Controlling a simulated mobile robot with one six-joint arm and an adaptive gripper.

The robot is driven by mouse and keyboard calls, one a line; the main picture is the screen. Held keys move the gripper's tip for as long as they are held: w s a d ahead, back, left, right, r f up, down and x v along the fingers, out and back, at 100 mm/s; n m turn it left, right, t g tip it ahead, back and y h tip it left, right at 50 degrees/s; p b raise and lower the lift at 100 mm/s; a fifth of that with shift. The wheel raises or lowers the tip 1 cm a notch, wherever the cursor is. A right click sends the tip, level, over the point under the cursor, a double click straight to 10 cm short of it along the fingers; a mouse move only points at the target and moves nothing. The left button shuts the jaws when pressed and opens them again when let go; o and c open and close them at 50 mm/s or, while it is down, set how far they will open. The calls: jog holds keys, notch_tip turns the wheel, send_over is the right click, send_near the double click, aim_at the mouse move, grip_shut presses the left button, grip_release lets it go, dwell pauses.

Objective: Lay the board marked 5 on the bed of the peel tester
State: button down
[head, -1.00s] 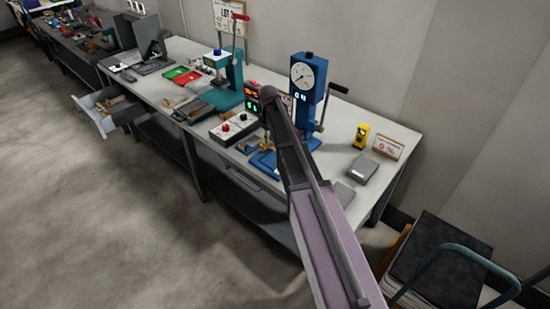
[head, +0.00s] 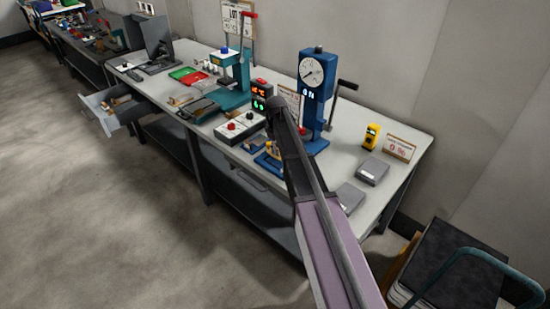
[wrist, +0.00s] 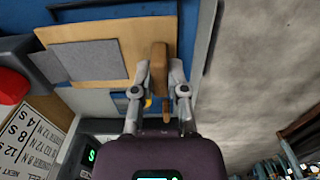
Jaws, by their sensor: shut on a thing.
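The peel tester (head: 316,95) is a blue column with a round dial and a side crank, standing on the bench. Its blue base is partly hidden behind my arm. In the wrist view, a tan board (wrist: 105,72) with a grey patch lies ahead of my gripper, over a blue surface. My gripper (wrist: 157,88) is shut on a brown handle-like piece (wrist: 158,68) at the board's right end. I cannot tell whether the board rests on the blue surface or hangs above it. No number 5 is readable. In the head view my arm hides the gripper.
A control box (head: 236,127) with red and black knobs stands left of the tester. Grey slabs (head: 371,171), a yellow meter (head: 371,137) and a sign (head: 400,148) are on its right. A teal press (head: 236,85) stands further left. A drawer (head: 115,112) juts from the bench.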

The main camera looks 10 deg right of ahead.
aim_at(276, 155)
jog(key=shift+f+b, duration=1.9)
jog(key=shift+f, duration=0.15)
jog(key=c, duration=0.7)
grip_release()
jog(key=shift+o, duration=0.2)
notch_tip(276, 155, up, 12)
jog(key=p, duration=1.2)
jog(key=shift+r, duration=0.2)
